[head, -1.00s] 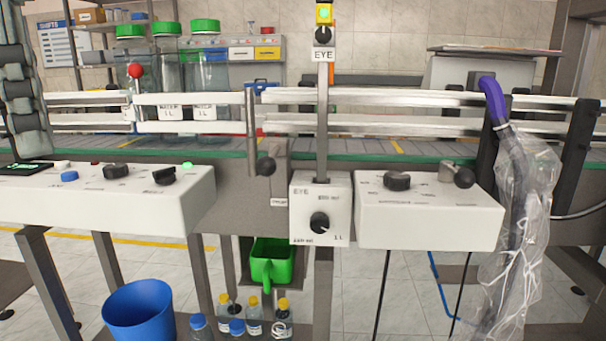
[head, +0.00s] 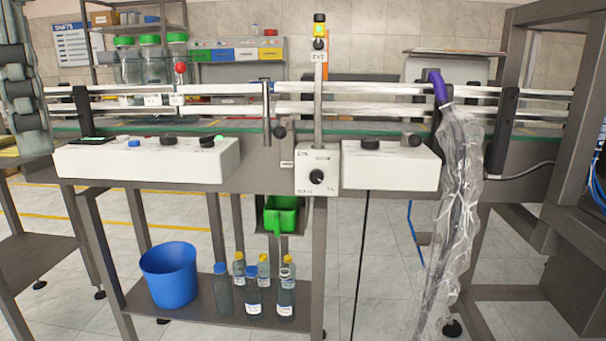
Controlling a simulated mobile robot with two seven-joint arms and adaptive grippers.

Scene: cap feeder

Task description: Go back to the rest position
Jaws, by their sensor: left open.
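My left gripper (head: 28,120) hangs at the far left edge of the head view, grey and partly cut off by the frame. It is open, and I see nothing held in it. It is in front of the left end of the conveyor (head: 360,128) and left of the white control panel (head: 100,162), apart from the panel in the picture. My right gripper is not in view.
A white eye box (head: 318,157) and right control box (head: 391,178) front the conveyor. A plastic-wrapped hose (head: 461,185) hangs at right. A blue bin (head: 169,276) and several bottles (head: 285,293) stand on the low shelf below a green scoop (head: 279,216). Floor shows at right.

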